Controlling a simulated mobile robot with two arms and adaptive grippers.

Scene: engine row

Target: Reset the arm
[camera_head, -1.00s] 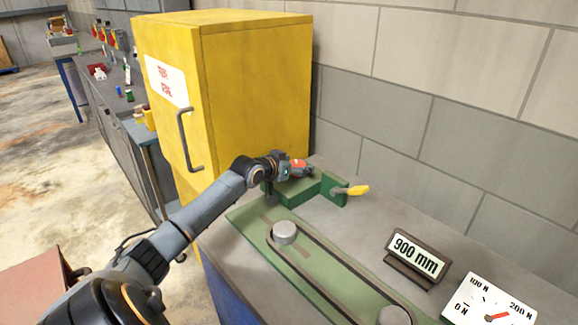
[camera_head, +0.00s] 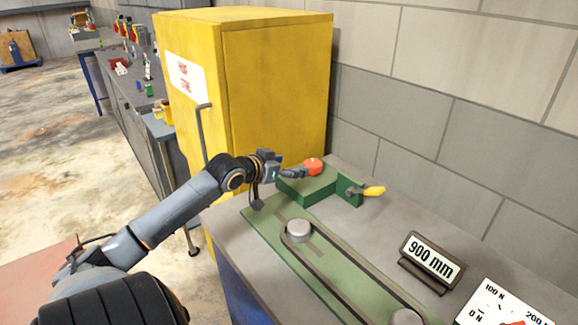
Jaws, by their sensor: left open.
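My left arm comes in from the lower left. Its left gripper (camera_head: 297,173) is open, at the left end of the green block (camera_head: 318,186) on the bench. A round red-orange knob (camera_head: 313,166) shows just beyond the fingertips. I see no clear hold on it, and whether the fingers touch it I cannot tell. My right gripper is not in view.
A green plate with a belt (camera_head: 335,284) around two grey pulleys, a 900 mm sign (camera_head: 433,257) and a force dial (camera_head: 500,306) are on the bench. A yellow lever (camera_head: 373,191) sticks out right of the block. A yellow cabinet (camera_head: 275,85) stands behind.

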